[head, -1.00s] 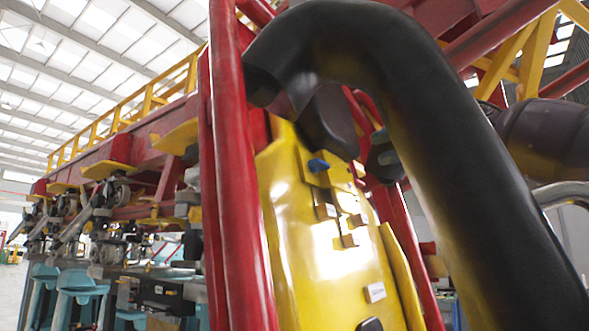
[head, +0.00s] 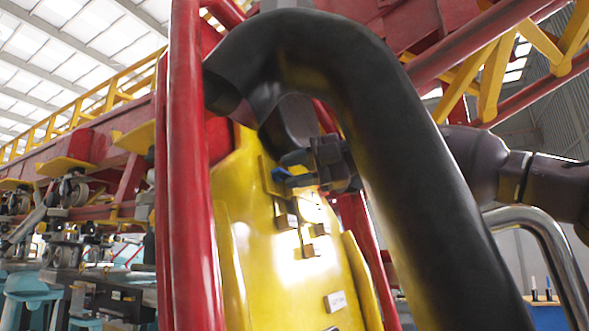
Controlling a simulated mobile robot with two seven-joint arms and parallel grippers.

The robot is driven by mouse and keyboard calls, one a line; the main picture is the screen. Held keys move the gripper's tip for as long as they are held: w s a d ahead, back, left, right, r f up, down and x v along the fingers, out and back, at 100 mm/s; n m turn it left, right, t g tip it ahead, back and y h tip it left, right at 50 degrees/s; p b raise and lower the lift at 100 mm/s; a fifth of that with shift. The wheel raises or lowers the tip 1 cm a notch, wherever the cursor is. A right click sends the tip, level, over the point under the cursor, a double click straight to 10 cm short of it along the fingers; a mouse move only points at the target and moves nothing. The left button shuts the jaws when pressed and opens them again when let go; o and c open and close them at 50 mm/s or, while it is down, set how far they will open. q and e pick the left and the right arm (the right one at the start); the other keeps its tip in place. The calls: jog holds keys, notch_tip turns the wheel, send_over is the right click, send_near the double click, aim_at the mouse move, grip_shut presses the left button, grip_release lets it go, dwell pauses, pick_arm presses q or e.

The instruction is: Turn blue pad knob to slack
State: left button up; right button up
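The blue pad knob (head: 280,174) is small and sits high on a yellow panel (head: 265,255) in the head view. My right gripper (head: 292,169) comes in from the right, passing behind a thick black padded bar. Its dark fingertips are apart, one higher and one lower, right at the knob's right side. I cannot tell whether they touch the knob. The knob's right part is partly hidden by the fingers. My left gripper is not in view.
The black padded bar (head: 395,170) arches across the front and hides part of my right arm. Red upright tubes (head: 190,200) stand left of the panel. A curved metal rail (head: 535,228) is at right.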

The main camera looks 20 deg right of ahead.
grip_shut()
dwell(0.3)
jog(key=shift+n, duration=0.6)
grip_release()
